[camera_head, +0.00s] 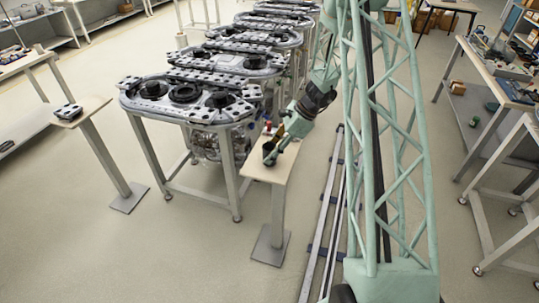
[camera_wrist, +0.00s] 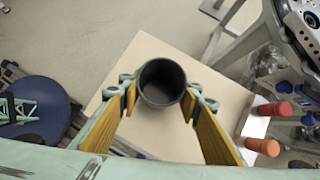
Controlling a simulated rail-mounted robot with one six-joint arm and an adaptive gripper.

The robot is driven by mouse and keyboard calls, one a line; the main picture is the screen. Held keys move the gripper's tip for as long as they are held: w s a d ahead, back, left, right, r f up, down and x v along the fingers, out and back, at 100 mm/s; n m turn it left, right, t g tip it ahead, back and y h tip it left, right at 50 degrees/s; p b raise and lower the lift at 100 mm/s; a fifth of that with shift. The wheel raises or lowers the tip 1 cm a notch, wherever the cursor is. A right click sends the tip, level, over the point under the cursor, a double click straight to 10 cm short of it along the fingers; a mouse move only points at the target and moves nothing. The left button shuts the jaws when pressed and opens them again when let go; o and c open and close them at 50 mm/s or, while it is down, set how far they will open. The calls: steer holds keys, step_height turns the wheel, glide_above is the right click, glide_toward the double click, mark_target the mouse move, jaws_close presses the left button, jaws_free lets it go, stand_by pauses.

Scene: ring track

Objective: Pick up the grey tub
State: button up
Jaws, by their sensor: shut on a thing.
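The grey tub (camera_wrist: 161,101) is a round, dark grey, open-topped cup. In the wrist view it sits between the two yellow-padded fingers of my gripper (camera_wrist: 160,103), which touch its sides. Below it shows the pale top of a small stand (camera_wrist: 185,55); I cannot tell whether the tub rests on it or is just above it. In the head view my gripper (camera_head: 271,151) is at the small stand (camera_head: 258,172) beside the ring track, and the tub there is small and partly hidden by the fingers.
Two red-orange capped things (camera_wrist: 272,109) stand at the right of the stand top, close to my right finger. The ring track machine (camera_head: 185,100) is just left of the stand. Another stand (camera_head: 82,111) is at the left. Workbenches (camera_head: 500,75) line the right side.

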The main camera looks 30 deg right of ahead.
mark_target(269, 147)
steer(key=shift+r, duration=0.15)
steer(key=shift+r, duration=1.5)
steer(key=s+d+r, duration=0.1)
steer(key=s+d, duration=0.8)
steer(key=d, duration=0.4)
steer(key=shift+d+r, duration=0.15)
steer(key=shift+r, duration=0.15)
steer(key=shift+w, duration=0.1)
